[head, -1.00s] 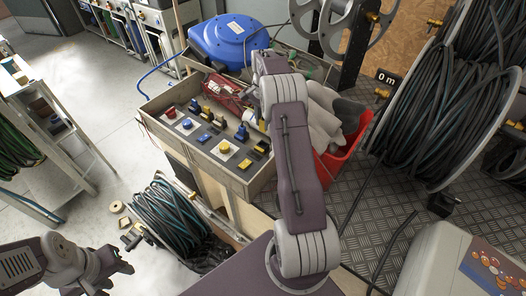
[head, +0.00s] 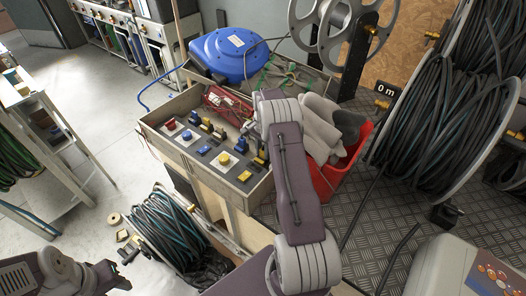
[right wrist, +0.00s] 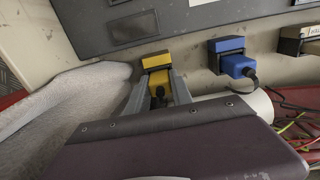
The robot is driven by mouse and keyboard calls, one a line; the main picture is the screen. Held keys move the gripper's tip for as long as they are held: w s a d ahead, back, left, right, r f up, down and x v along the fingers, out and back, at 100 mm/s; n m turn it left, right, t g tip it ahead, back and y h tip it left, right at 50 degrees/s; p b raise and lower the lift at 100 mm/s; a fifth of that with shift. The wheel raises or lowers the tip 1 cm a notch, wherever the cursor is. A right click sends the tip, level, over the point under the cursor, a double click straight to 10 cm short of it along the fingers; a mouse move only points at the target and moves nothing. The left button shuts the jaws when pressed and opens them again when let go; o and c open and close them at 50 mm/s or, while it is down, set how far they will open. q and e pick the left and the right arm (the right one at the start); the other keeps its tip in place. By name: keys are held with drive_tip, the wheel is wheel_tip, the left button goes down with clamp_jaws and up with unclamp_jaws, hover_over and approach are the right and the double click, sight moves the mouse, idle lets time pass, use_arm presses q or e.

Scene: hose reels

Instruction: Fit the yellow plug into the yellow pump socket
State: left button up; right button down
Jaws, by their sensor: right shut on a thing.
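In the right wrist view, the yellow plug (right wrist: 159,80) is between the fingers of my right gripper (right wrist: 158,94), which is shut on it. The yellow pump socket (right wrist: 155,61) is directly in front of the plug on the pale panel. The two look in line and touching, but I cannot tell how deep the plug sits. In the head view my right arm hides the gripper and plug at the right end of the control box (head: 205,190). My left gripper (head: 113,277) is at lower left, apart from everything, and looks open and empty.
A blue plug (right wrist: 239,66) sits in the blue socket beside the yellow one.

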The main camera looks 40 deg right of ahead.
drive_tip(key=shift+s+f, duration=0.1)
drive_tip(key=shift+f, duration=0.15)
